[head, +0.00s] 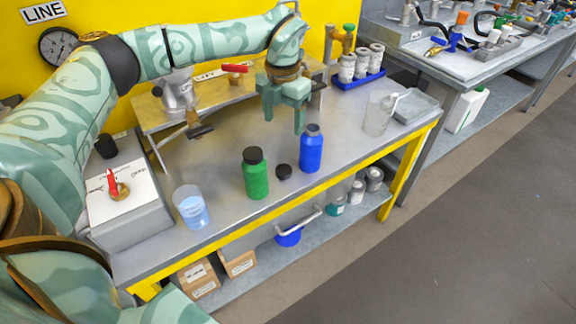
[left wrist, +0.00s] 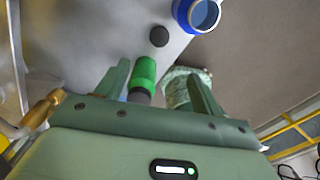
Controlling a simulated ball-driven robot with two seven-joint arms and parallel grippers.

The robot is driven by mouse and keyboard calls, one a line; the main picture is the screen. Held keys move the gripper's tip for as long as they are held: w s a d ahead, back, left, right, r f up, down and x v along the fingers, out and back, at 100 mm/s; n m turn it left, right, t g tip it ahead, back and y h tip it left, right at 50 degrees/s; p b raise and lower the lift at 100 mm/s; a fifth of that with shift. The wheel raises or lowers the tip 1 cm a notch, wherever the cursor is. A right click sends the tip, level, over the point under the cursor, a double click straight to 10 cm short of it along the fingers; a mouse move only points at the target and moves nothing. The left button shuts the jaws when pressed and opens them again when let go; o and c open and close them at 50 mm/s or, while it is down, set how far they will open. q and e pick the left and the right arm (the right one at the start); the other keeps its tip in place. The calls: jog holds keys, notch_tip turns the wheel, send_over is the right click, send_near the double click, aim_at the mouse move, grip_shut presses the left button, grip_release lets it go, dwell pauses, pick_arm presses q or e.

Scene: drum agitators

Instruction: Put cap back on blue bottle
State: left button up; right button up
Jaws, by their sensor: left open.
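The blue bottle (head: 311,153) stands upright on the grey bench near its front edge. In the left wrist view the blue bottle (left wrist: 184,14) shows an open, uncapped mouth. A black cap (head: 284,172) lies on the bench between the blue bottle and a green bottle; it also shows in the left wrist view (left wrist: 159,37). The green bottle (head: 256,180) stands upright with a black cap on. My left gripper (head: 284,126) is open and empty, fingers down, above the bench, behind and left of the blue bottle. My right gripper is in neither view.
A beaker of bluish liquid (head: 192,207) stands at the left. A clear jug (head: 378,114) and a tray (head: 416,107) are at the right. A blue rack (head: 358,80) holds grey containers at the back. The bench between the blue bottle and jug is clear.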

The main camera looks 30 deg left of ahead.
pick_arm(q)
jog(key=b, duration=0.4)
send_over(285, 169)
notch_tip(285, 169, down, 11)
jog(key=shift+s+f, duration=0.1)
jog(key=shift+s, duration=0.05)
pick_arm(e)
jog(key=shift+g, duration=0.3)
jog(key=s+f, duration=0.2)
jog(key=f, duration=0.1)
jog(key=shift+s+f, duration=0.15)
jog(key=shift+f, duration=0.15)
pick_arm(q)
jog(key=f+b, duration=0.2)
jog(key=f, duration=0.1)
jog(key=f+b, duration=0.1)
jog(key=f, duration=0.1)
jog(key=shift+w+a+f, duration=0.15)
jog(key=shift+w+f, duration=0.1)
jog(key=shift+r, duration=0.15)
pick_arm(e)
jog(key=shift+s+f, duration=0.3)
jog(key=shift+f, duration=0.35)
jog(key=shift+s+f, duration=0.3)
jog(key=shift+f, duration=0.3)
pick_arm(q)
jog(key=shift+s, duration=0.1)
jog(key=shift+c, duration=0.4)
